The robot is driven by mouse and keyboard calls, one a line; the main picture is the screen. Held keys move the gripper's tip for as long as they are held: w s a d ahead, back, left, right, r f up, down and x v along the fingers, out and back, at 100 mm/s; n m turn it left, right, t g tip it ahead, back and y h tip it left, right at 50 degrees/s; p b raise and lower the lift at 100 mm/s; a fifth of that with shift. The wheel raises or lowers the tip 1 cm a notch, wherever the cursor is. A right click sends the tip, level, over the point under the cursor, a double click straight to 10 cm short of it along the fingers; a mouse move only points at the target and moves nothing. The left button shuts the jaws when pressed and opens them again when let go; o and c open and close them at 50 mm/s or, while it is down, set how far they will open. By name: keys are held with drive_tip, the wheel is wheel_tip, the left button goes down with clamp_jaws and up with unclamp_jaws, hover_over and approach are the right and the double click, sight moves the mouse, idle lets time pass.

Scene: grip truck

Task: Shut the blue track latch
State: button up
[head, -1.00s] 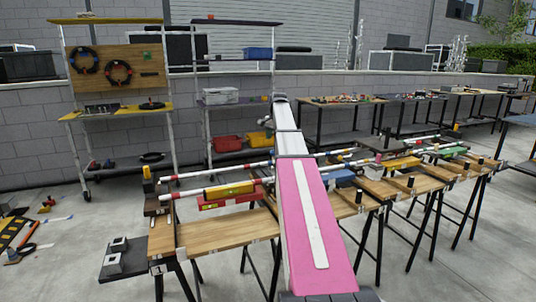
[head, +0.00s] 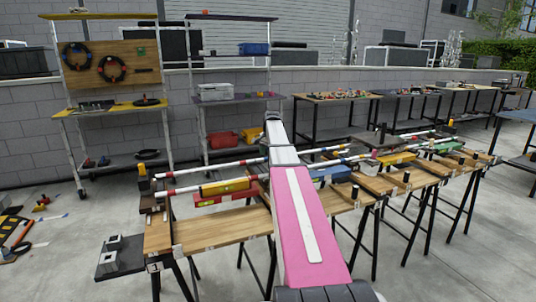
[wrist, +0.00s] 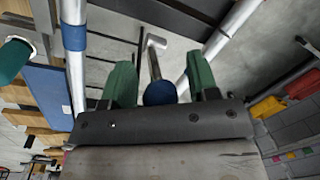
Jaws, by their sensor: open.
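In the wrist view, my gripper (wrist: 160,66) is open, with its two green fingers apart. A dark blue round knob (wrist: 160,93), apparently the blue track latch's handle end, shows between the fingers near their base. A bent metal rod (wrist: 153,60) runs from the knob away past the fingertips. I cannot tell whether a finger touches the knob. A pale tube with a blue band (wrist: 74,38) runs left of the fingers. In the head view my pink and white arm reaches over the bench, and my gripper is not discernible.
A wooden bench (head: 225,232) carries striped tubes, a yellow bar (head: 226,187) and a red bar. A blue panel (wrist: 42,92) lies left of the fingers in the wrist view. Shelving with red bins (head: 221,139) stands behind. Another pale tube (wrist: 235,22) passes close on the right.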

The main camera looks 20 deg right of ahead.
clamp_jaws()
